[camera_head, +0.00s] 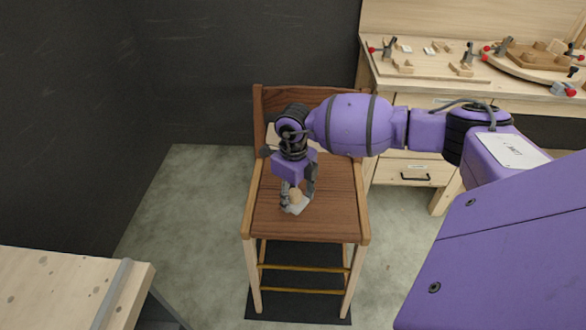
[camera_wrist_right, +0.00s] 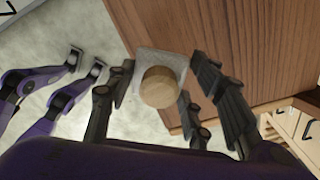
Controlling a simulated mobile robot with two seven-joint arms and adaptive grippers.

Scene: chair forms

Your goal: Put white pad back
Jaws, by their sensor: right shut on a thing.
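The white pad (camera_head: 299,208) is a small pale square block with a round wooden knob (camera_head: 295,196) on top. My right gripper (camera_head: 298,193) points down and is shut on it, over the front part of the brown wooden chair seat (camera_head: 335,205). In the right wrist view the pad (camera_wrist_right: 172,60) and the knob (camera_wrist_right: 159,88) sit between the fingers of the right gripper (camera_wrist_right: 160,88), overlapping the seat's edge. I cannot tell whether the pad touches the seat. My left gripper is not in view.
The chair's backrest (camera_head: 262,107) rises behind my right wrist. A wooden workbench (camera_head: 430,78) with red-handled clamps (camera_head: 388,45) stands at the back right. Another wooden table (camera_head: 60,290) fills the lower left corner. The floor left of the chair is clear.

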